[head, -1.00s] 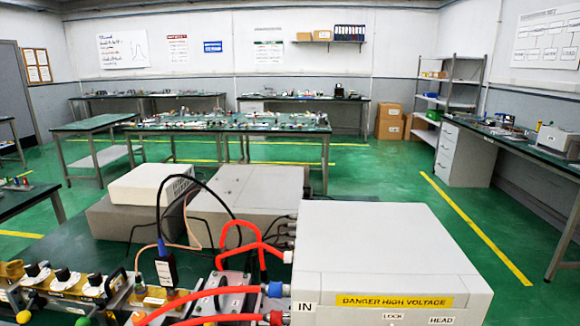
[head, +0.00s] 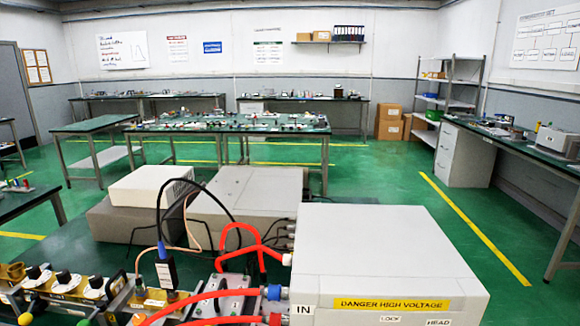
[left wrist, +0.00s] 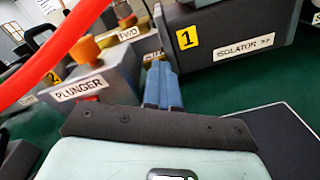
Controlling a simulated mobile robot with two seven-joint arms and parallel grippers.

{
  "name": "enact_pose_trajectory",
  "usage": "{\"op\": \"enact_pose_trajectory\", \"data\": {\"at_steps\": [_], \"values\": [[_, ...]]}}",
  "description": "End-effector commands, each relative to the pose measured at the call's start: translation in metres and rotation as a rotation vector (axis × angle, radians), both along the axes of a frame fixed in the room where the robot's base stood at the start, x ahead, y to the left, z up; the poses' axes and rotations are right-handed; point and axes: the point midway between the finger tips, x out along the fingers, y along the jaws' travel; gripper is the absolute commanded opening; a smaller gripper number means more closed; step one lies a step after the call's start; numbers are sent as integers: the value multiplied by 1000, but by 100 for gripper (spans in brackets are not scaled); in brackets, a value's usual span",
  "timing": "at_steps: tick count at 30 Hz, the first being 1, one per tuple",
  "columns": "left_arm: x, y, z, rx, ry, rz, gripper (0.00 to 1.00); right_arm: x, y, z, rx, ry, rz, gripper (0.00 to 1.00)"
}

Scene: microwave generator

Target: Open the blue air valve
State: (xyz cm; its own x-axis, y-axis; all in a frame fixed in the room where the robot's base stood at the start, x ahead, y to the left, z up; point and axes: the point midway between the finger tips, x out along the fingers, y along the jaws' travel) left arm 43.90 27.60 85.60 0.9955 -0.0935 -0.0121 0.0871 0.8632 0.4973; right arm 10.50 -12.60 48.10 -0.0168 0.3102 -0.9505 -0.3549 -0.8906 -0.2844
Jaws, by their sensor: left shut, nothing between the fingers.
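I cannot make out a blue air valve for certain in either view. In the head view a red hose ends in a blue fitting (head: 274,292) beside the IN label on the white high-voltage box (head: 390,245). My left gripper (left wrist: 158,68) shows in the left wrist view, with its blue fingers together and nothing between them. The fingers point in between the grey PLUNGER box (left wrist: 105,85) and the dark ISOLATOR unit (left wrist: 240,30). I cannot tell whether they touch either. Neither gripper shows in the head view.
A red hose (left wrist: 55,50) crosses the upper left of the left wrist view. Green bench top (left wrist: 290,85) is bare right of my fingers. In the head view, black knobs (head: 65,278) stand at lower left and a black cable (head: 160,215) loops over the bench.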

Motion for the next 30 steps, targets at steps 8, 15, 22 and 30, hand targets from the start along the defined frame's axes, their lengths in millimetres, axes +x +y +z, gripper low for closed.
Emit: {"op": "enact_pose_trajectory", "data": {"at_steps": [8, 15, 22, 30], "values": [[6, 11, 13, 10, -30, 28, 0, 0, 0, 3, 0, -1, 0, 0], [4, 8, 20, 9, -31, 28, 0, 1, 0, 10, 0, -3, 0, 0], [-19, 8, 18, 9, -27, 23, 0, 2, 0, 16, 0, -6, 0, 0], [-49, 9, 16, 7, -23, 20, 0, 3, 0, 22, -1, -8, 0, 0]]}}
